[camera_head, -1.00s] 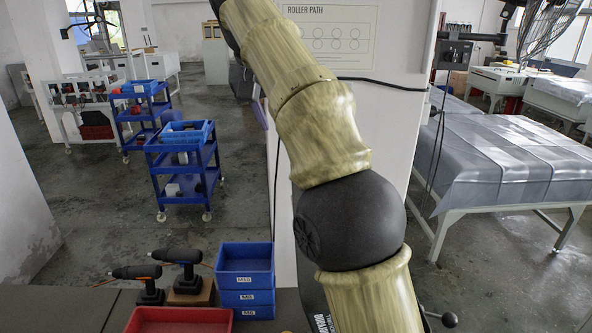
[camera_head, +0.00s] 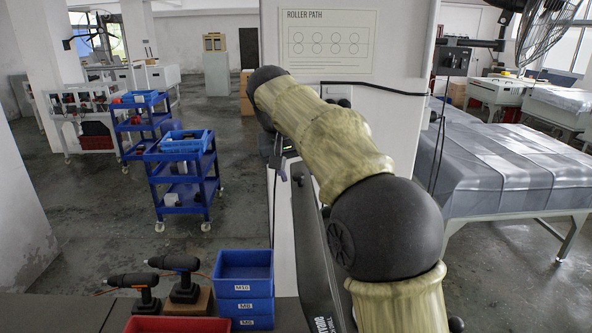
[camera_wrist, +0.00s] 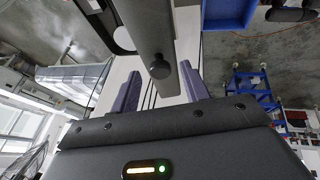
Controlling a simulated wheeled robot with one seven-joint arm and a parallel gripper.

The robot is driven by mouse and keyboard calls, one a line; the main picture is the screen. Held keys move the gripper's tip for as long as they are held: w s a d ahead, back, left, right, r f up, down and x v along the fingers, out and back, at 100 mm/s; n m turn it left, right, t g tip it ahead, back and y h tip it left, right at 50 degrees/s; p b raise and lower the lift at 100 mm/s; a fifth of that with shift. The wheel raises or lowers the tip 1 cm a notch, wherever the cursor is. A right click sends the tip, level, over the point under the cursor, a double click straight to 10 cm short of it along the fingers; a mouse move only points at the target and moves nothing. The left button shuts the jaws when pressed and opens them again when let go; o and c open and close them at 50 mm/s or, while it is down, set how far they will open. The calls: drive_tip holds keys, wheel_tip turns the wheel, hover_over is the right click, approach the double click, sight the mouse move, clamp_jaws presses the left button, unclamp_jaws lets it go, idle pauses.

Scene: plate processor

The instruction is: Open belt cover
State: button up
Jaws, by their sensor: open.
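A long dark panel with white lettering (camera_head: 312,255), which looks like the belt cover, runs along the white machine in the head view. It is partly hidden by my arm. I see no contact. In the head view my gripper is small and mostly hidden behind the arm.
Blue stacked bins (camera_head: 244,288), a red tray (camera_head: 178,325) and two power drills (camera_head: 135,285) sit on the bench at lower left. Blue trolleys (camera_head: 183,180) stand on the floor beyond. A covered table (camera_head: 515,165) is at right. The white upright panel (camera_head: 330,40) rises behind my arm.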

drive_tip(key=shift+w+f, duration=0.1)
drive_tip(key=shift+f, duration=0.1)
drive_tip(key=shift+c, duration=0.3)
clamp_jaws()
drive_tip(key=d+r+y, duration=0.1)
drive_tip(key=d+y, duration=0.2)
drive_tip(key=d, duration=0.4)
drive_tip(key=shift+r+m+y+p, duration=0.15)
drive_tip(key=shift+m+y+p, duration=0.15)
drive_tip(key=shift+m, duration=0.1)
drive_tip(key=shift+d, duration=0.1)
